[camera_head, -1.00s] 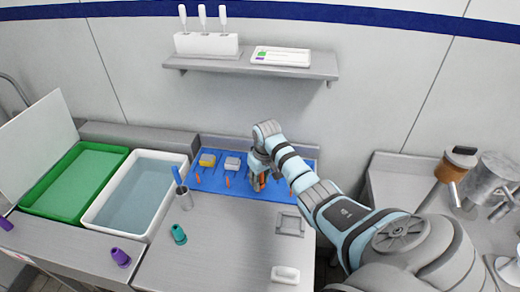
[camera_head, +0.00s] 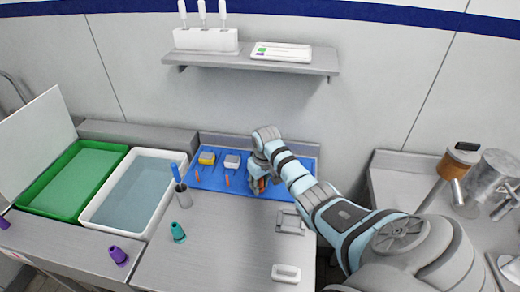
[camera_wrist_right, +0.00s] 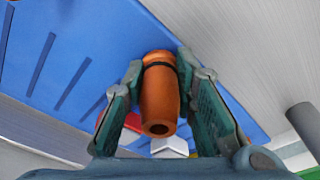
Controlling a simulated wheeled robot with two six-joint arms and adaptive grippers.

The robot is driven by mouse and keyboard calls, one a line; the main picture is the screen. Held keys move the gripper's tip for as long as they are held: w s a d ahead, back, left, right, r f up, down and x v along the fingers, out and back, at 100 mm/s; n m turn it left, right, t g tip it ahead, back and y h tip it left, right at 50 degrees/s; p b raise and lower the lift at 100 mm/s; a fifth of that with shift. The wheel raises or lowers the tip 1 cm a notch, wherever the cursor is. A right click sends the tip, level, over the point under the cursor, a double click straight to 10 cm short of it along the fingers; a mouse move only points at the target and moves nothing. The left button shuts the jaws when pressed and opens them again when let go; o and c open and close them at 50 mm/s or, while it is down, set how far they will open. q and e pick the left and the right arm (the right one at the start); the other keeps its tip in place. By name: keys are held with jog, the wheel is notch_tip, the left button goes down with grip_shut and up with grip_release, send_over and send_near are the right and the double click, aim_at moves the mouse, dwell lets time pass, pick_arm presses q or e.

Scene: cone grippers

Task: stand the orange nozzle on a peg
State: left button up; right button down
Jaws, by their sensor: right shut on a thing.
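The orange nozzle (camera_wrist_right: 160,95) is held between the two fingers of my right gripper (camera_wrist_right: 162,85), with its open end facing the wrist camera. In the head view my right gripper (camera_head: 258,183) is over the right part of the blue board (camera_head: 210,187), and the nozzle (camera_head: 262,186) shows only partly there. In the wrist view several thin blue pegs (camera_wrist_right: 41,64) show on the board. I cannot tell whether the nozzle touches a peg. My left gripper is not in view.
A yellow block (camera_head: 207,158) and a grey block (camera_head: 232,161) sit on the board. A teal nozzle (camera_head: 178,232) and a purple nozzle (camera_head: 118,255) stand on the counter. A grey cup (camera_head: 182,194) holds a blue-handled brush. A white tub (camera_head: 97,217) is at left.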

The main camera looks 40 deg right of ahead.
jog(key=c, duration=1.2)
grip_release()
jog(key=r, duration=0.4)
jog(key=s+r, duration=0.1)
jog(key=r, duration=0.7)
jog(key=shift+s+a, duration=0.15)
jog(key=shift+s, duration=0.2)
jog(key=shift+s+f, duration=0.1)
jog(key=shift+f, duration=0.05)
